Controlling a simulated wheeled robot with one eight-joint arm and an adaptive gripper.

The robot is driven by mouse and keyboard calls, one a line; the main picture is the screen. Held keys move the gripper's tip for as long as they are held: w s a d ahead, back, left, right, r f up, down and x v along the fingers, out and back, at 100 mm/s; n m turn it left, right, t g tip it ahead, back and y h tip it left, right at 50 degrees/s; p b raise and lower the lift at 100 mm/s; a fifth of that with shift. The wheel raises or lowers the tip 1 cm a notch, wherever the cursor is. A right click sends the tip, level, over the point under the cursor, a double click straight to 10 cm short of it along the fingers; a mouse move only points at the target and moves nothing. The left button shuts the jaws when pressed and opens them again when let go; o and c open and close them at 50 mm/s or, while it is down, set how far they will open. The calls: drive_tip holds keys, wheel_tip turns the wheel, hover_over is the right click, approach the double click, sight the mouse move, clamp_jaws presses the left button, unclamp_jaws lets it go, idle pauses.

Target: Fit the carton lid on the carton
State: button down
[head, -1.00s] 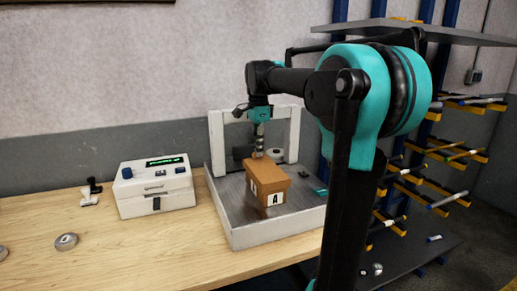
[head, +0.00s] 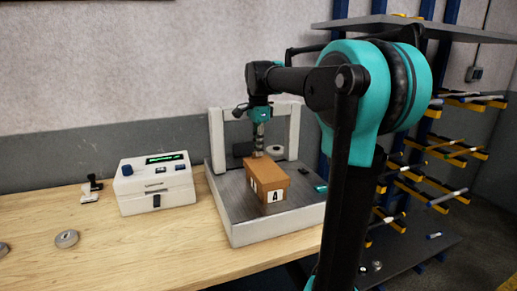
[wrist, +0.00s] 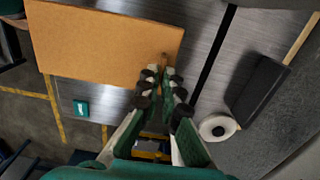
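The brown carton (head: 272,195), with a label marked A on its side, stands on the grey metal tray. The carton lid (head: 268,169) lies over the carton's top and looks about flush with its sides; any small gap cannot be made out. In the wrist view the lid (wrist: 95,45) is a flat tan panel. My gripper (head: 259,152) is above the lid's back edge, pointing down. In the wrist view my gripper's fingertips (wrist: 162,70) are close together on a small brown tab at the lid's edge. The carton's inside is hidden.
The white-rimmed tray (head: 275,233) has an upright white frame (head: 216,135) behind the carton. A white roll (wrist: 218,127) and a black block (wrist: 258,91) lie near it. A white device (head: 155,185) stands left. The wooden table (head: 120,245) is largely clear in front.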

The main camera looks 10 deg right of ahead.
drive_tip(key=shift+f, duration=0.1)
idle(0.3)
drive_tip(key=c, duration=1.2)
unclamp_jaws()
drive_tip(key=shift+o, duration=0.2)
drive_tip(key=shift+r, duration=4.05)
